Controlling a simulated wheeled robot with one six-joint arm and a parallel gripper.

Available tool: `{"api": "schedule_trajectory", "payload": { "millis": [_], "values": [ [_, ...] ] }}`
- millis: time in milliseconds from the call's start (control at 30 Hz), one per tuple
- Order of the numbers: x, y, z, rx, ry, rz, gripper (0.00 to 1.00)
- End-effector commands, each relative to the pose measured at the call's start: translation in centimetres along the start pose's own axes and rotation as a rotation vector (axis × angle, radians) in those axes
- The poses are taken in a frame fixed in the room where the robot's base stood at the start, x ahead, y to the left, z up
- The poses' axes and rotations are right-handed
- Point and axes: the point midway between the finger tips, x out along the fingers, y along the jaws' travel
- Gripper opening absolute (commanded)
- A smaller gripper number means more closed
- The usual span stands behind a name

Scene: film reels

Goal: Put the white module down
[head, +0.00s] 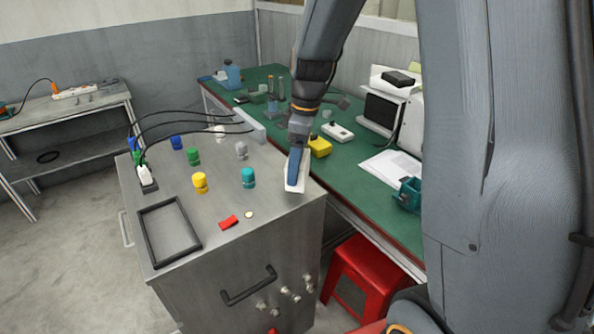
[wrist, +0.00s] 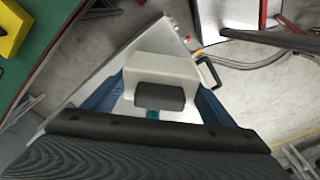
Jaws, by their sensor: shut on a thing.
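The white module (head: 292,186) is between the blue fingers of my gripper (head: 296,168), at the right corner of the metal cabinet's top (head: 225,198) in the head view. My gripper points down and is shut on it. In the wrist view the white module (wrist: 160,68) lies between the two blue fingers, with a dark grey block on its near side. The fingers hide part of the module in the head view. I cannot tell whether its underside touches the cabinet top.
A teal knob (head: 248,178), a yellow knob (head: 200,183), a red piece (head: 229,223) and a black frame (head: 169,232) are on the cabinet top. The green bench (head: 360,135) stands behind, with a yellow module (head: 320,147). A red stool (head: 362,272) stands at right below.

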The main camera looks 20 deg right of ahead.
Motion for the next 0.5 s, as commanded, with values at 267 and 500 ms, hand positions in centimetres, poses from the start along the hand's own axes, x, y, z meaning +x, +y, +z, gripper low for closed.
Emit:
{"api": "schedule_trajectory", "payload": {
  "millis": [267, 500],
  "values": [
    [3.2, -0.1, 0.4, -0.001, -0.001, -0.001, 0.51],
    [3.3, 0.0, 0.4, -0.001, 0.0, 0.0, 0.51]
  ]
}}
